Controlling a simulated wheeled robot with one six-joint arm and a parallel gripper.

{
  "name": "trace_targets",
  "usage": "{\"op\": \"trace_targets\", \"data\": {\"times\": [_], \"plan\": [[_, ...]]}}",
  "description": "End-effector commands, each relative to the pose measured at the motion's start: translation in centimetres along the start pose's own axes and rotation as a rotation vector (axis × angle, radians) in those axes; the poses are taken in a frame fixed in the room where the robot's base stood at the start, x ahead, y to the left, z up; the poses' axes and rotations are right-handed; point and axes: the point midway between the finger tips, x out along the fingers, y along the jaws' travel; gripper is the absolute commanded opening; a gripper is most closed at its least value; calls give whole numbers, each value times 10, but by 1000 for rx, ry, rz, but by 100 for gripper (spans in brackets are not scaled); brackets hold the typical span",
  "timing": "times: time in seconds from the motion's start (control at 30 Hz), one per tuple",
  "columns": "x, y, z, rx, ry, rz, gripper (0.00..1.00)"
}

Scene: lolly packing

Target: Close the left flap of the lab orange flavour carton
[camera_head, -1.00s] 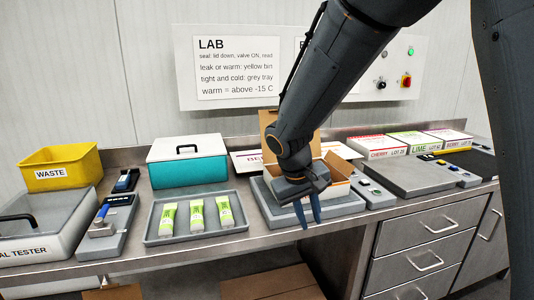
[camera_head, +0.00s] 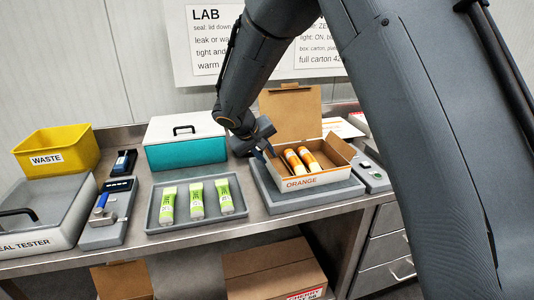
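The orange flavour carton (camera_head: 318,180) stands on a grey scale-like platform (camera_head: 288,203), its front marked ORANGE. Its lid (camera_head: 291,115) stands upright at the back. Orange-and-white lolly packs (camera_head: 302,160) lie inside. A flap stands out at the carton's right side. The left flap is mostly hidden behind my gripper. My gripper (camera_head: 268,153) is at the carton's left edge, with its blue fingers pointing down toward that side. I cannot tell whether it touches the flap or how far apart its fingers are.
A grey tray (camera_head: 156,222) with green packs lies left of the carton. A teal box with white lid (camera_head: 186,150), a yellow WASTE bin (camera_head: 57,154) and a seal tester (camera_head: 40,215) stand further left. A small device (camera_head: 370,174) sits right of the carton.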

Motion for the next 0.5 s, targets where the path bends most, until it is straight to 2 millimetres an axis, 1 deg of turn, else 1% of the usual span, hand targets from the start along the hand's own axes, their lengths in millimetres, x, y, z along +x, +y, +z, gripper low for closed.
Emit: {"op": "trace_targets", "data": {"times": [0.1,0.37,0.5], "plan": [[6,0,0,0,0,0,21],[7,0,0,0,0,-1,21],[7,0,0,0,0,-1,0]]}}
